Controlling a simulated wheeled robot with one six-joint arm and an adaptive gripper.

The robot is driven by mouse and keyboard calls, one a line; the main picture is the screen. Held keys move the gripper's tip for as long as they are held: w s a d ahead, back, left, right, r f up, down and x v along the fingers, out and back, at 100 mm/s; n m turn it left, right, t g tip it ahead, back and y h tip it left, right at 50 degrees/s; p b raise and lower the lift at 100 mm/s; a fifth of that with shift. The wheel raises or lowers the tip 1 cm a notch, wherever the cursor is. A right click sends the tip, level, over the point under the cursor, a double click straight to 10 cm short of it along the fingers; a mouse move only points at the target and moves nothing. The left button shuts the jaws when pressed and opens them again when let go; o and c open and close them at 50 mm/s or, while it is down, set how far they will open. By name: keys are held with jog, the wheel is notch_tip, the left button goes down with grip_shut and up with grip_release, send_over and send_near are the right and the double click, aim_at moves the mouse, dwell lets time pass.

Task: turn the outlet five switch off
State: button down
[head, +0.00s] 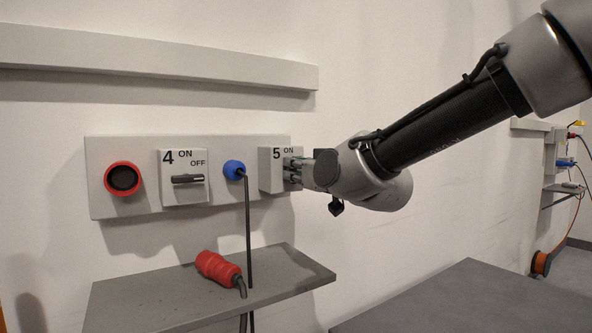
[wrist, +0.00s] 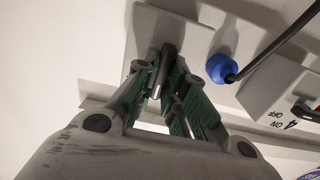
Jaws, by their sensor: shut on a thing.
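The outlet five switch box (head: 266,172) is a light grey block at the right end of the wall panel, marked "5" and "ON". My gripper (head: 291,169) is up against its front and covers the switch handle and any OFF mark in the head view. In the wrist view the black handle (wrist: 168,58) stands between my green-padded fingers, and my gripper (wrist: 163,78) is shut on it. The grey switch box (wrist: 148,28) shows behind the handle. I cannot tell which mark the handle points to.
Left of it on the panel (head: 140,204) are a blue plug (head: 234,169) with a hanging cable, the outlet four switch (head: 187,180) and a red socket (head: 123,179). A red connector (head: 217,267) lies on the shelf (head: 288,285) below. A ledge (head: 160,65) runs above.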

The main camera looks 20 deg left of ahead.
jog(key=m, duration=0.4)
jog(key=shift+d+m, duration=0.1)
jog(key=shift+m, duration=0.2)
jog(key=shift+w+d+f+m, duration=0.1)
jog(key=shift+m, duration=2.1)
jog(key=shift+w+a+f+m, duration=0.1)
jog(key=shift+f+m, duration=0.05)
jog(key=shift+m, duration=2.05)
jog(key=shift+d+f+m, duration=0.1)
jog(key=shift+m, duration=2.1)
jog(key=c, duration=1.5)
grip_release()
